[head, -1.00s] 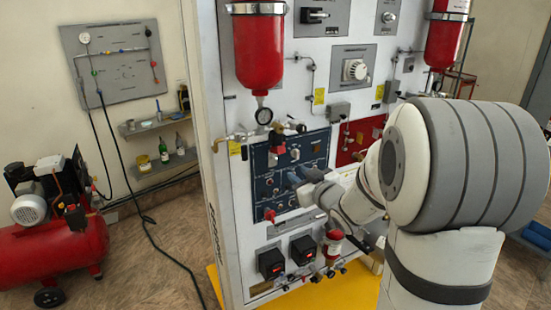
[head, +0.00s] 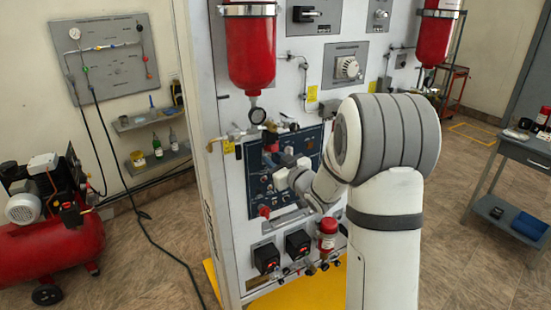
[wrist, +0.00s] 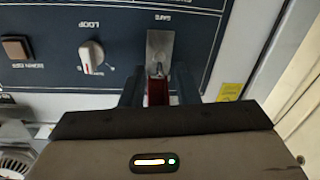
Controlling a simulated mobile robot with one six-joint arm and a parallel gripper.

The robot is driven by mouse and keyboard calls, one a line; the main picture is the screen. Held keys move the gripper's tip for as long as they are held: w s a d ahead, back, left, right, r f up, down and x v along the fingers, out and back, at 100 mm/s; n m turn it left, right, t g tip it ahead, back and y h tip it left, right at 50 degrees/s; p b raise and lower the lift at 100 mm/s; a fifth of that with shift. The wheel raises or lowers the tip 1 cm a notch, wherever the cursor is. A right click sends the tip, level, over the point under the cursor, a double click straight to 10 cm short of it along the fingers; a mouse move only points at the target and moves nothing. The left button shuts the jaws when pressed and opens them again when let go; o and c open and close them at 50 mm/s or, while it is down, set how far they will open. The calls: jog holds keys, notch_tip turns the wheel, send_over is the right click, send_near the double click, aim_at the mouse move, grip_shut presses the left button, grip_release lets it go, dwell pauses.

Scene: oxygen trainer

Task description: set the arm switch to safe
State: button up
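The arm switch shows in the wrist view as a metal plate (wrist: 160,46) marked SAFE, upside down in this picture, with a red part (wrist: 157,90) standing out from it. My gripper (wrist: 158,88) straddles the red part, one dark finger on each side. Narrow gaps seem to show beside it, so the fingers look open; contact is unclear. The gripper body hides the lower end of the red part. In the head view, my gripper (head: 279,168) is at the upper left of the blue panel (head: 256,185) and covers much of the switch area.
A white LOOP knob (wrist: 91,56) and a brown square button (wrist: 17,48) sit beside the switch. A gauge (head: 257,116) and red cylinder (head: 250,52) hang above the panel. Two black boxes (head: 266,257) are below. A grey table (head: 520,150) stands at right.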

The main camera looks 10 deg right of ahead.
jog(key=shift+c, duration=0.2)
grip_shut()
jog(key=shift+f+b, duration=0.15)
jog(key=shift+b, duration=0.2)
jog(key=f+t+y+b, duration=0.1)
jog(key=t+b, duration=0.1)
jog(key=b, duration=0.9)
jog(key=f+n+t+y+b, duration=0.1)
jog(key=t+y+b, duration=0.1)
jog(key=b, duration=1)
jog(key=f+t+y+b, duration=0.1)
jog(key=t+b, duration=0.3)
jog(key=b, duration=0.8)
jog(key=shift+w+a+f+y, duration=0.1)
jog(key=shift+w+f+y, duration=0.2)
jog(key=shift+f, duration=0.1)
jog(key=shift+w+r+n+t+y+b, duration=0.15)
jog(key=shift+n+t+y+b, duration=0.2)
jog(key=shift+b, duration=0.55)
